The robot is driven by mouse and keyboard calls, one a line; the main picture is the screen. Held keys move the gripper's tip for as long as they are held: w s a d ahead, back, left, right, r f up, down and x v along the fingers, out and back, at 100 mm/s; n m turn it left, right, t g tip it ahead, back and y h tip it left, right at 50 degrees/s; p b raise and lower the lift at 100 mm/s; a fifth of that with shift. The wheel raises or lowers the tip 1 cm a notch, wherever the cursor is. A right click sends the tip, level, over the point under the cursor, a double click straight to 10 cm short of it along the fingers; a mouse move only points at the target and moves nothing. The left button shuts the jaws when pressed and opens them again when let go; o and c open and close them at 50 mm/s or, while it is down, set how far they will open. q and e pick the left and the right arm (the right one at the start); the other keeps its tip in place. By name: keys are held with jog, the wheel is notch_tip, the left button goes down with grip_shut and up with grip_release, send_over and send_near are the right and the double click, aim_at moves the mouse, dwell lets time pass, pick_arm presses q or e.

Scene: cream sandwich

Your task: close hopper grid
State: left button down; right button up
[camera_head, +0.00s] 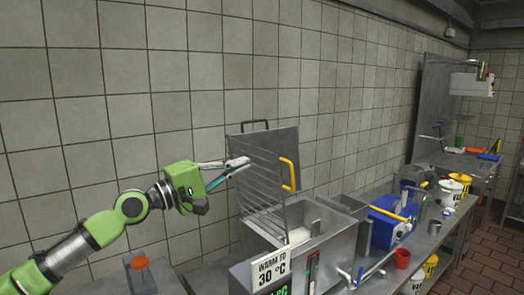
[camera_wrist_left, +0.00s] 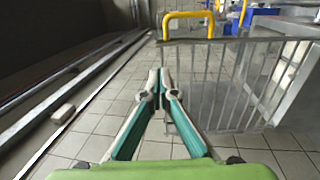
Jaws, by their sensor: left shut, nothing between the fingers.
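The hopper grid (camera_head: 262,192), a frame of thin metal bars with a yellow handle (camera_head: 289,174), stands raised and steep above the steel hopper (camera_head: 335,243). In the left wrist view the grid (camera_wrist_left: 225,90) and its yellow handle (camera_wrist_left: 188,15) lie ahead and to the right. My left gripper (camera_head: 247,162), on a green arm, is shut and empty. Its tips show close to the upper left edge of the grid in the head view; I cannot tell whether they touch it. My right gripper is not in view.
A steel lid (camera_head: 283,146) with a dark handle stands open behind the grid, near the tiled wall. A "warm to 30 °C" sign (camera_head: 271,269) is on the hopper's front. A blue box (camera_head: 392,220), red cup (camera_head: 402,258) and yellow-white buckets (camera_head: 451,192) stand to the right.

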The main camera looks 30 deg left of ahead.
aim_at(271, 152)
pick_arm(q)
jog(key=p+x, duration=0.4)
jog(key=x, duration=0.1)
jog(key=shift+w+d+r+p, duration=0.1)
jog(key=shift+d+r+p, duration=0.05)
jog(key=shift+r+p, duration=0.2)
jog(key=shift+w+d+p, duration=0.25)
jog(key=shift+w+p, duration=0.2)
jog(key=shift+w, duration=0.1)
jog(key=shift+w+d+f, duration=0.1)
jog(key=shift+w+f, duration=0.1)
jog(key=shift+w, duration=0.1)
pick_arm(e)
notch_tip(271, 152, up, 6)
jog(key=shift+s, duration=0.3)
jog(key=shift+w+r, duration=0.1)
